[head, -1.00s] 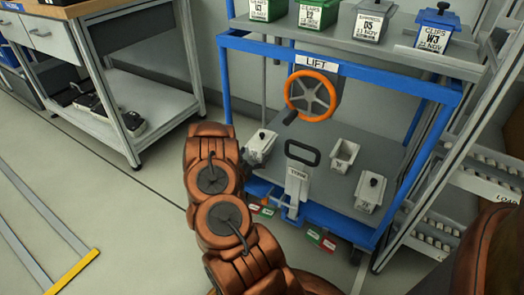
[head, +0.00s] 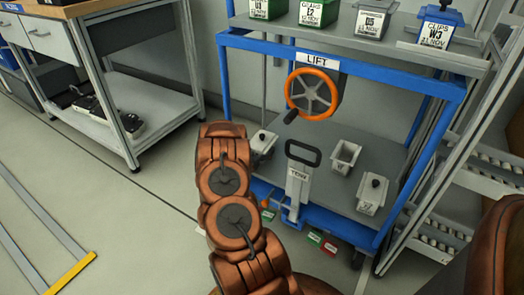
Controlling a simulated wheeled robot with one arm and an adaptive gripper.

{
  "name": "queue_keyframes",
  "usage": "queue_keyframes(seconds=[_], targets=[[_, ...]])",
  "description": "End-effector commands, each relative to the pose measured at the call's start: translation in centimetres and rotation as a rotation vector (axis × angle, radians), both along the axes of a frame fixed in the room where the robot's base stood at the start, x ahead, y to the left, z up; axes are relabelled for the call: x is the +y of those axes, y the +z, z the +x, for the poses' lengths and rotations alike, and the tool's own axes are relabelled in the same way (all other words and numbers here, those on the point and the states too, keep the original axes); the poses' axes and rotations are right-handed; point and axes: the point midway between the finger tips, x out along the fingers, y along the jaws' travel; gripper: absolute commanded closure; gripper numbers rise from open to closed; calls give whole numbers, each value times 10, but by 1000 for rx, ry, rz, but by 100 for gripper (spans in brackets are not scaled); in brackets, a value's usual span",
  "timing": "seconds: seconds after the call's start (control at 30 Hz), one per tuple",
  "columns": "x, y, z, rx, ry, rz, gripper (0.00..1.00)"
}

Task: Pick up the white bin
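Several pale bins stand on the lower deck of the blue-framed lift cart. One pale bin (head: 262,144) is at the left, partly hidden by my arm. An open-topped pale bin (head: 345,158) is in the middle. A lidded pale bin with a dark knob (head: 371,195) is at the right front. A grey-white lidded bin (head: 372,22) is on the upper shelf. I cannot tell which of these is the white bin. My copper-coloured arm rises left of the cart. My gripper does not show.
The cart (head: 340,68) has an orange handwheel (head: 313,93) and a tow handle (head: 302,175) at its front. Green bins (head: 318,12) and a blue bin (head: 438,26) share the upper shelf. A workbench (head: 120,40) stands left. Floor at lower left is open.

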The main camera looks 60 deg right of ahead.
Motion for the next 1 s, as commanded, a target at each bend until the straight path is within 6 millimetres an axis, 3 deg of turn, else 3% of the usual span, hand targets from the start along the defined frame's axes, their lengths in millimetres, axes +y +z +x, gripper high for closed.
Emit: queue_keyframes(seconds=[0.07,0.8,1.0], targets=[[0,0,0,0,0,0,21],[0,0,0,0,0,0,96],[0,1,0,-1,0,0,97]])
